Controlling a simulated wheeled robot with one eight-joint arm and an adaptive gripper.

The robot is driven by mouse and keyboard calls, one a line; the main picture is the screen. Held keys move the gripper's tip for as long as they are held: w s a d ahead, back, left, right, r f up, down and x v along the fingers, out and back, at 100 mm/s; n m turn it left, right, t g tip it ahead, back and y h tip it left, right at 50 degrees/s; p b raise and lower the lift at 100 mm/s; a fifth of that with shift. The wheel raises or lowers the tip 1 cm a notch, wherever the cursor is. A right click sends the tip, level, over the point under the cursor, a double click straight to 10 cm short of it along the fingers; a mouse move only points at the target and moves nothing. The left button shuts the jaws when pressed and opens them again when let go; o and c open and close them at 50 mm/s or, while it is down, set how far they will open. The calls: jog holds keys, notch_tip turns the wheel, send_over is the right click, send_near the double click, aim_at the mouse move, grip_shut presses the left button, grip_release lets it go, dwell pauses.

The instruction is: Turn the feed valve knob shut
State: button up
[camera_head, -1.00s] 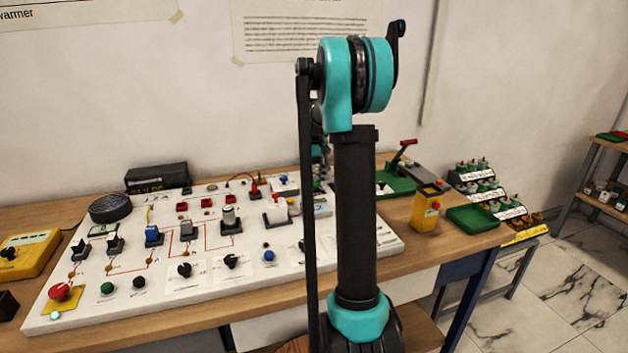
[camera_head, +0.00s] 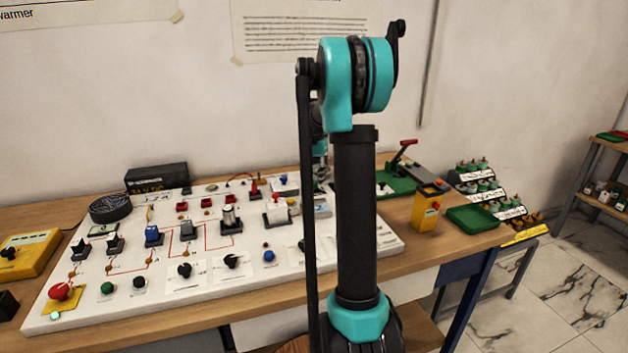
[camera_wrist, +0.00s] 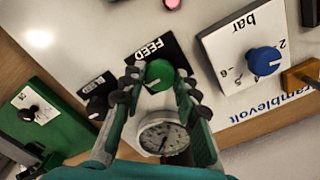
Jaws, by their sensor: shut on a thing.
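The feed valve knob (camera_wrist: 159,74) is green and round with a pale pointer line. It sits beside the black FEED label (camera_wrist: 150,52) on the white panel in the wrist view. My gripper (camera_wrist: 158,84) is shut on this knob, with one finger on each side of it. A round dial gauge (camera_wrist: 163,136) shows between the fingers, below the knob.
A blue knob (camera_wrist: 264,61) on a white "bar" plate stands right of the gripper. A small black knob (camera_wrist: 97,104) is close on the left. A green plate (camera_wrist: 40,115) lies farther left. The head view shows the white panel (camera_head: 75,295) crowded with switches.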

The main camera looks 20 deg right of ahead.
aim_at(314, 182)
dwell(0.3)
jog(key=o, duration=1.2)
jog(key=shift+c, duration=0.2)
notch_tip(314, 182, up, 12)
jog(key=shift+s, duration=0.15)
